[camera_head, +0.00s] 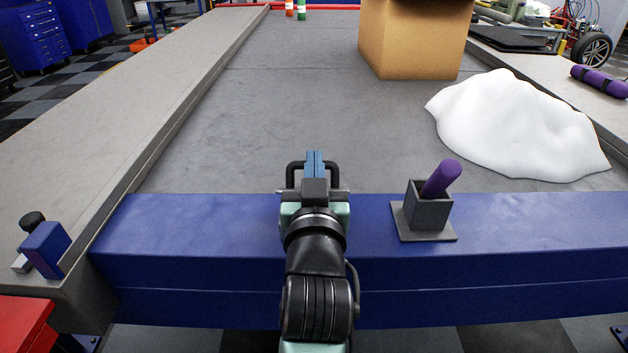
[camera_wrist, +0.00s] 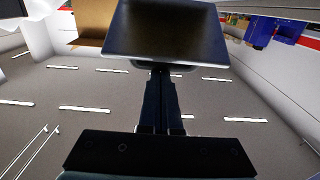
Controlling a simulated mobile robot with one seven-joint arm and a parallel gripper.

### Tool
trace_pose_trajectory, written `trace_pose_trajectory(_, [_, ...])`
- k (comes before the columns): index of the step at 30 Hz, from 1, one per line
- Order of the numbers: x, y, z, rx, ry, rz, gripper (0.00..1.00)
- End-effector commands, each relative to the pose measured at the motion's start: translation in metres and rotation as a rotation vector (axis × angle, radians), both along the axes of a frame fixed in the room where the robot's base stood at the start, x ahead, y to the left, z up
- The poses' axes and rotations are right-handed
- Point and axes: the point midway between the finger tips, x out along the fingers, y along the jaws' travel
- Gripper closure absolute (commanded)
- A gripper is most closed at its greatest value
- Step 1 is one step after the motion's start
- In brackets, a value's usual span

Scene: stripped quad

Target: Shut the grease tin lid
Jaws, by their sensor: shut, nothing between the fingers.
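I cannot make out a grease tin or its lid for certain in either view. My gripper (camera_head: 315,155) is shut and empty, its two blue fingers together above the near end of the grey bed, just past the blue beam. The fingers also show in the wrist view (camera_wrist: 161,90). There a dark flat slab (camera_wrist: 165,32) with a pale lower edge covers their far ends; I cannot tell what it is. A small blue block (camera_head: 45,248) with a black knob and a silver piece sits at the near left; I cannot tell what it is.
A blue beam (camera_head: 200,235) crosses the near end. A grey holder (camera_head: 428,215) with a purple-handled thing stands on it, right of my gripper. A white heap (camera_head: 515,125) and a cardboard box (camera_head: 412,45) lie beyond. The bed's left and middle are clear.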

Motion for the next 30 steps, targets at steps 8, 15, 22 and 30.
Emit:
trace_pose_trajectory(8, [-0.016, -0.001, -0.03, -0.002, -0.206, -0.002, 1.0])
trace_pose_trajectory(15, [-0.023, -0.001, -0.036, -0.001, -0.351, -0.002, 1.0])
trace_pose_trajectory(22, [-0.027, -0.001, -0.039, -0.001, -0.35, -0.001, 1.0])
trace_pose_trajectory(30, [-0.027, 0.0, -0.033, 0.0, -0.352, -0.001, 1.0])
